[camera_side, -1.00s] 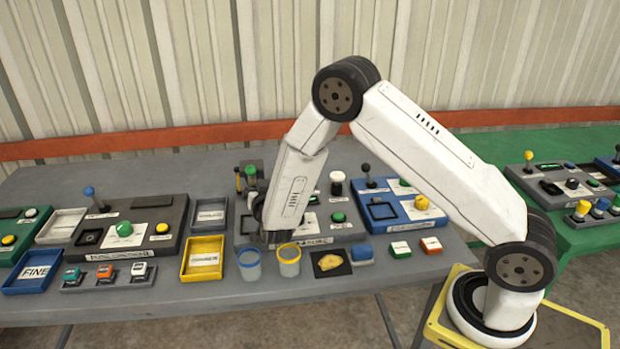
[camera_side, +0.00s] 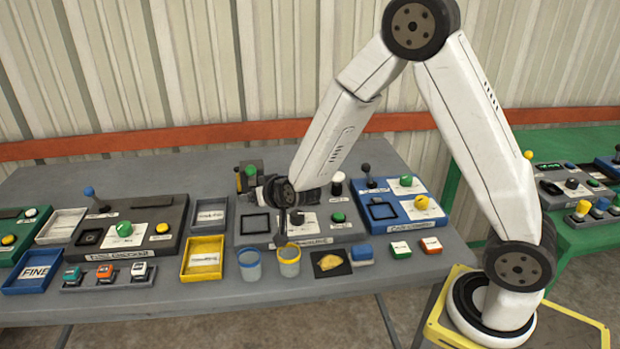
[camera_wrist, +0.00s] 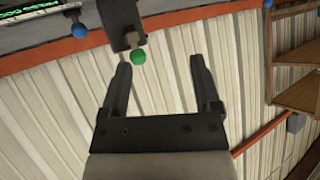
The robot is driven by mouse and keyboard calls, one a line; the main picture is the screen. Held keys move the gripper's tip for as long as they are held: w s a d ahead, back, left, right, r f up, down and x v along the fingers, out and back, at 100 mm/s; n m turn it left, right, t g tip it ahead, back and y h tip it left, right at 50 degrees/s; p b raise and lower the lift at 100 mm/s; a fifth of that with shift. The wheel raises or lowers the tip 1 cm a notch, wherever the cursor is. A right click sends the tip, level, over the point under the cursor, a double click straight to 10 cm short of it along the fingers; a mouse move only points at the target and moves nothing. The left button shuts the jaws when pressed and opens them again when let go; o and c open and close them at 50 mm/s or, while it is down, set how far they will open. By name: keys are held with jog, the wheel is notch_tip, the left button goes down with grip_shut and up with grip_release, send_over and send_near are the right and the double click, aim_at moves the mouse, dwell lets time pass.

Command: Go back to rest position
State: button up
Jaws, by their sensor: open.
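My gripper (camera_wrist: 160,62) is open in the wrist view, with its two dark fingers apart and only the wall between them. In the side view my white arm is bent with its elbow high, at the top edge. My wrist is low over the middle grey console (camera_side: 247,224), and the fingers cannot be made out clearly there. A green ball on a dark post (camera_wrist: 138,57) shows just beyond the fingertips in the wrist view; I cannot tell how far off it is.
The blue console (camera_side: 398,222) is right of my wrist. Two clear cups, one with a blue rim (camera_side: 250,268) and one with a yellow rim (camera_side: 289,264), stand just in front. The yellow tray (camera_side: 202,274) is to the left. The corrugated wall (camera_side: 240,60) is behind; the space above the table is free.

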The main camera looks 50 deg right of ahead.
jog(key=s+a+n+g+y, duration=0.1)
jog(key=s+n+g, duration=0.3)
jog(key=s, duration=1.8)
jog(key=g+y, duration=0.1)
jog(key=g, duration=0.4)
jog(key=shift+r+n, duration=0.25)
jog(key=shift+n, duration=0.05)
